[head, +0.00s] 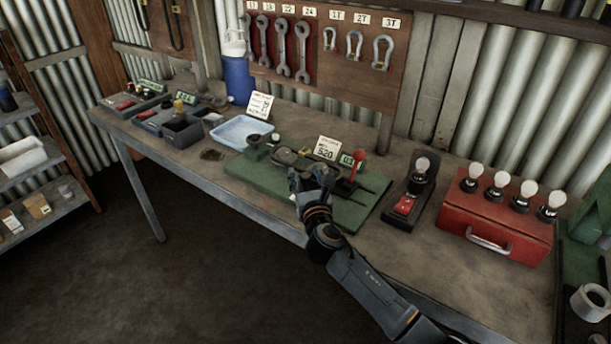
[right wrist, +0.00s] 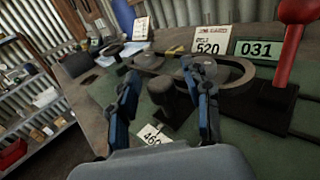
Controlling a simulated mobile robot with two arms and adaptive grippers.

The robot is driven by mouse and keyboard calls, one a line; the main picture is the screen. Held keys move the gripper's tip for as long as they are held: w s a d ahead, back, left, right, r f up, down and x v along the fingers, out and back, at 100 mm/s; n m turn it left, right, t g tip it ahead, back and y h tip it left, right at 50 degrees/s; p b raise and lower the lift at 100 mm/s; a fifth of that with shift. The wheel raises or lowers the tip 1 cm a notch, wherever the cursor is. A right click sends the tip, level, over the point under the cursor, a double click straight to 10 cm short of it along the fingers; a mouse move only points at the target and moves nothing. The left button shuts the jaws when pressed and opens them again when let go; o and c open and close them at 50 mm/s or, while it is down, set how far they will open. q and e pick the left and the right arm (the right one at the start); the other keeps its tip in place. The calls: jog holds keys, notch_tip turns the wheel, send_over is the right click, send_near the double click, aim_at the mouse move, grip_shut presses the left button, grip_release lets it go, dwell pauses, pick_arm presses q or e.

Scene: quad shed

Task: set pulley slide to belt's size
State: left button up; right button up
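A green board (head: 275,190) on the bench carries pulleys, a dark belt (head: 292,158) and a red lever (head: 357,166). A white card reading 520 (right wrist: 209,42) stands behind it, beside a green display reading 031 (right wrist: 258,50). My right gripper (head: 312,178) is over the board, left of the lever. In the right wrist view its two blue-sided fingers are apart, with a dark upright knob (right wrist: 161,88) showing between them; whether they touch it I cannot tell. A small tag reading 460 (right wrist: 153,138) lies below the knob. My left gripper is not in view.
A red box (head: 495,226) with several bulbs and a black bulb stand (head: 413,190) are to the right. A pale blue tray (head: 240,131), small dark bins (head: 183,131) and a blue jug (head: 238,78) are to the left. Wrenches and shackles hang behind.

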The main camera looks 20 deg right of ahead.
jog(key=c, duration=0.7)
grip_shut()
jog(key=shift+s+d+p, duration=0.75)
jog(key=shift+s+p, duration=0.2)
jog(key=shift+s+d, duration=0.2)
jog(key=shift+s, duration=0.1)
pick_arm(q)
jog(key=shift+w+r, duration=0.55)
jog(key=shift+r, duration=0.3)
pick_arm(e)
jog(key=o, duration=0.8)
grip_release()
jog(key=shift+w+f, duration=0.1)
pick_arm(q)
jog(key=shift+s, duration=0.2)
